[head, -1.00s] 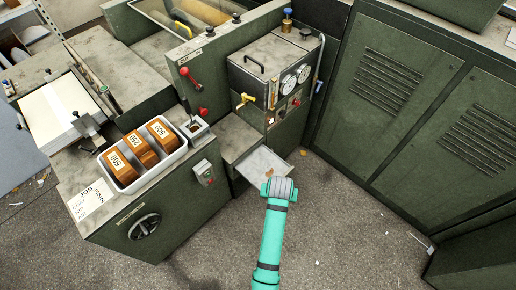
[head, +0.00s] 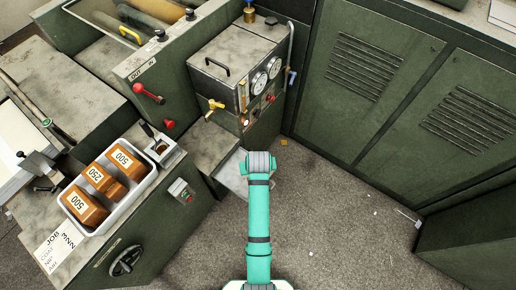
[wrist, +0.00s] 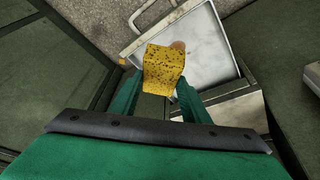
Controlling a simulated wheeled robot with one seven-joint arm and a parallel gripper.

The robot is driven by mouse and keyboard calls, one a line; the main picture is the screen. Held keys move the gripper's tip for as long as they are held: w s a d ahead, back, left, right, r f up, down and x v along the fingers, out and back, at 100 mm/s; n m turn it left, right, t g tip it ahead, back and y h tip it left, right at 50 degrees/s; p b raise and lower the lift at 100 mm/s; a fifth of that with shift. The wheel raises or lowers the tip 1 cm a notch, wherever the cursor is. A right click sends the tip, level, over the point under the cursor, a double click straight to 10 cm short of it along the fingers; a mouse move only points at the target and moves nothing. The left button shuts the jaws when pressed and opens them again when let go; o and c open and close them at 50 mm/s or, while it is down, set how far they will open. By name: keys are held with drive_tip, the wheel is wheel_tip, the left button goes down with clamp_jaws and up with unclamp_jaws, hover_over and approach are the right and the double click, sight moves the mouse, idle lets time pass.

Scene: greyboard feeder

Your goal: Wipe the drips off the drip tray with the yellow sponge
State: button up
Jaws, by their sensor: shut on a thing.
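The yellow sponge (wrist: 163,70), speckled with dark spots, is held between the green fingers of my gripper (wrist: 160,88) in the wrist view. The pale metal drip tray (wrist: 213,52), with a raised rim and a wire handle, lies beyond and below it. A brown drip patch (wrist: 179,46) shows on the tray just past the sponge's upper edge. I cannot tell whether the sponge touches the tray. In the head view the drip tray (head: 232,168) is partly covered by my arm, which hides the gripper and sponge.
A green machine with gauges and a brass tap (head: 215,105) stands behind the tray. A white tub (head: 75,213) of orange-brown blocks sits on the left cabinet. Tall green cabinets (head: 395,100) close off the right. The grey floor (head: 330,230) between is mostly clear.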

drive_tip(key=w+n, duration=0.1)
drive_tip(key=n, duration=0.1)
drive_tip(key=w+r+n+t+y, duration=0.1)
drive_tip(key=n, duration=0.1)
drive_tip(key=w+n+y, duration=0.1)
drive_tip(key=n, duration=0.1)
drive_tip(key=shift+d+r, duration=0.1)
drive_tip(key=shift+r, duration=0.3)
drive_tip(key=n+y, duration=0.1)
drive_tip(key=w+r+n, duration=0.1)
drive_tip(key=shift+w+d+r+n+t+y, duration=0.1)
drive_tip(key=shift+w+d+n+t+y, duration=0.05)
drive_tip(key=shift+n+t+y, duration=0.25)
drive_tip(key=shift+f, duration=2.45)
